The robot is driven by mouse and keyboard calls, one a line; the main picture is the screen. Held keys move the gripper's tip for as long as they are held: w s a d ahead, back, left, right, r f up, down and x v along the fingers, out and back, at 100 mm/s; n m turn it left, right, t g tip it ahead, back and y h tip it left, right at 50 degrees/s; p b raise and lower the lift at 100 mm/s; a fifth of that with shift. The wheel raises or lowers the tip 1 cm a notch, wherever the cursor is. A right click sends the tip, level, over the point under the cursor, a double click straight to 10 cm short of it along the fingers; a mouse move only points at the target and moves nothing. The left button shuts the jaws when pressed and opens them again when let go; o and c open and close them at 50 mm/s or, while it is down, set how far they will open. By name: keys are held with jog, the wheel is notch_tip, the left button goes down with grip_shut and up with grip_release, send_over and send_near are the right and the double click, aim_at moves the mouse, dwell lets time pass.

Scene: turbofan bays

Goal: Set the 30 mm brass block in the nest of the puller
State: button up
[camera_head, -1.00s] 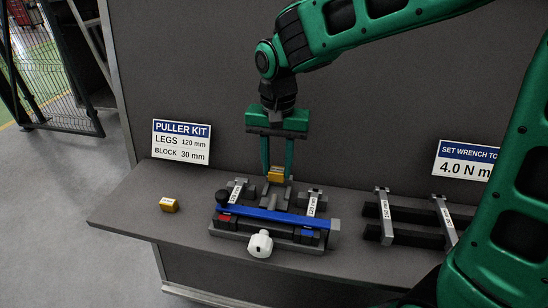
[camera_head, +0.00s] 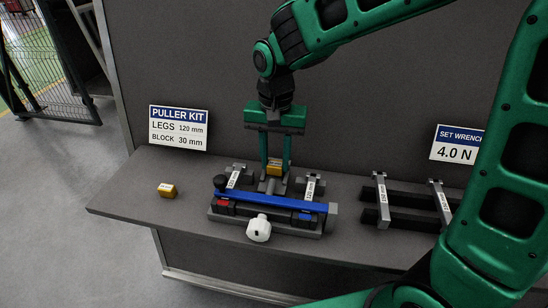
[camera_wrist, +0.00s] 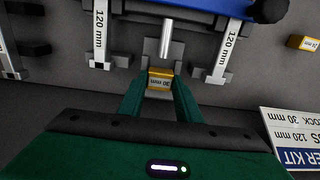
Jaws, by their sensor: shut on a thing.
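The brass 30 mm block (camera_head: 274,169) is between the fingertips of my gripper (camera_head: 275,165), which is shut on it. In the wrist view the block (camera_wrist: 160,83) shows its "30 mm" label, with a green finger on each side. The puller (camera_head: 270,204) lies on the bench, with a blue beam and labelled 120 mm legs at both sides. The block is at the grey nest (camera_head: 272,186) behind the beam, by the end of the metal screw (camera_wrist: 167,38). I cannot tell whether the block touches the nest floor.
A second brass block (camera_head: 167,190) lies alone at the bench's left. The "PULLER KIT" sign (camera_head: 179,128) reads legs 120 mm, block 30 mm. More legs (camera_head: 382,200) lie on a dark rack at the right. A white knob (camera_head: 258,229) sits at the puller's front.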

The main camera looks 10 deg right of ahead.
jog(key=shift+f, duration=0.7)
dwell(1.4)
jog(key=o, duration=1.3)
jog(key=shift+o, duration=0.2)
jog(key=shift+s, duration=0.1)
jog(key=shift+r, duration=0.1)
notch_tip(320, 180, up, 16)
jog(key=shift+r, duration=0.25)
